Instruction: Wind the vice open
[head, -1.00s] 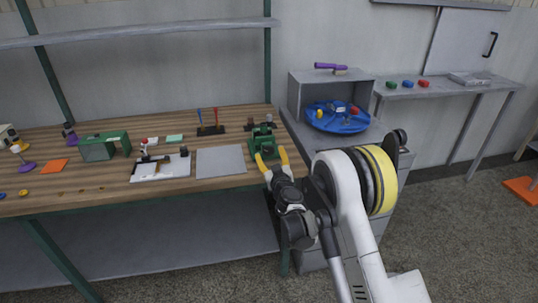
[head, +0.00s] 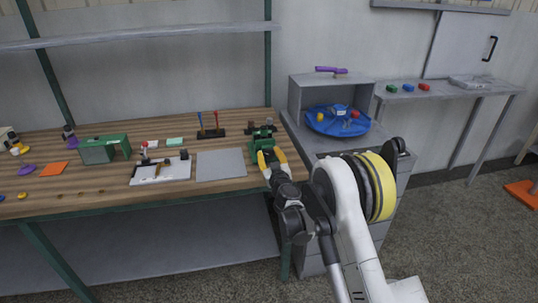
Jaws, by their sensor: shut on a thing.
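The green vice (head: 259,144) stands at the right end of the wooden workbench (head: 105,190), near its front corner. Its dark top parts show behind my gripper. My gripper (head: 271,157), with yellow fingers, is at the front of the vice, shut on what appears to be the vice handle. The fingers and wrist hide the handle, so its angle cannot be told. The gap between the vice jaws is too small to make out.
A grey mat (head: 221,164) lies left of the vice. A screwdriver rack (head: 211,133) stands behind it. A grey cabinet with a blue round tray (head: 337,120) is close on the right.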

